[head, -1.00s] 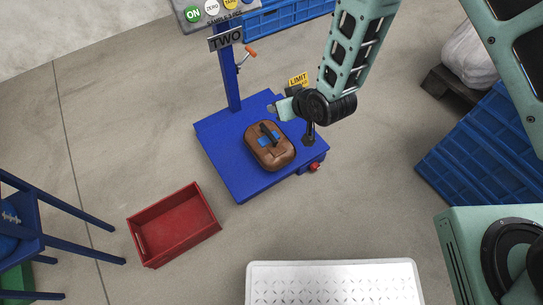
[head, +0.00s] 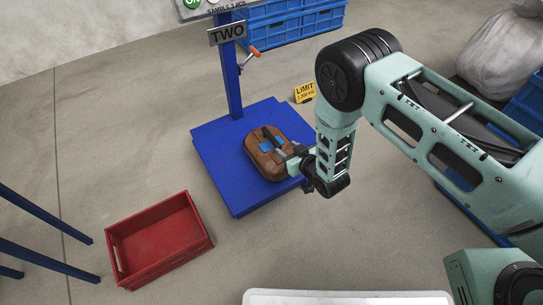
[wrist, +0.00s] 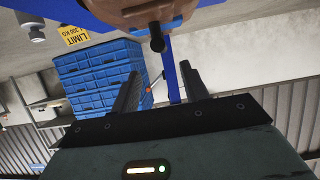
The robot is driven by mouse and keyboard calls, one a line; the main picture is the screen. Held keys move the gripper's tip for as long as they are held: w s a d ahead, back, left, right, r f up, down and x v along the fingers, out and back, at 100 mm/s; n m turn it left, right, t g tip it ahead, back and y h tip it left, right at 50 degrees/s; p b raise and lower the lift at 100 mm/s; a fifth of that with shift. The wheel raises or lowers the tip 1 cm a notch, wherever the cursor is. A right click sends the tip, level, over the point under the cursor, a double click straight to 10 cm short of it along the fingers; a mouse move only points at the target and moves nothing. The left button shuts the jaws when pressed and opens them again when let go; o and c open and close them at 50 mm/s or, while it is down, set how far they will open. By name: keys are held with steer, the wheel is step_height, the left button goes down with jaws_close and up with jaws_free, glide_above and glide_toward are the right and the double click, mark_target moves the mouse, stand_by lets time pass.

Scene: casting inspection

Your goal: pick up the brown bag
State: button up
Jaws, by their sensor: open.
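The brown bag (head: 264,162) lies on the blue platform of the scale (head: 227,200), with a dark handle and a blue patch on top. In the wrist view the bag (wrist: 135,12) shows at the upper edge, partly cut off, with its dark handle end (wrist: 157,38) pointing toward the space between the fingers. My gripper (head: 294,154) is at the right side of the bag, at about handle height in the head view. In the wrist view my gripper (wrist: 158,82) has its two dark fingers apart with nothing between them. Whether a finger touches the bag I cannot tell.
A red crate (head: 207,224) stands on the floor to the left of the scale. The scale's blue post (head: 231,80) with a "TWO" sign rises behind the bag. Blue crates (head: 290,28) stand at the back. A yellow limit sign (head: 305,92) stands behind the platform.

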mark_target(276, 142)
steer(key=b+x, duration=0.1)
steer(key=x, duration=0.3)
steer(key=shift+w+a+f+b, duration=0.15)
steer(key=shift+w+a+b, duration=0.1)
steer(key=shift+b, duration=0.1)
steer(key=b+x, duration=0.1)
steer(key=x, duration=0.1)
steer(key=b+x, duration=0.2)
steer(key=shift+w+a+f, duration=0.15)
steer(key=shift+f, duration=0.2)
steer(key=shift+w+a+b, duration=0.15)
steer(key=shift+w+b, duration=0.15)
steer(key=shift+b, duration=0.05)
jaws_close()
stand_by(0.4)
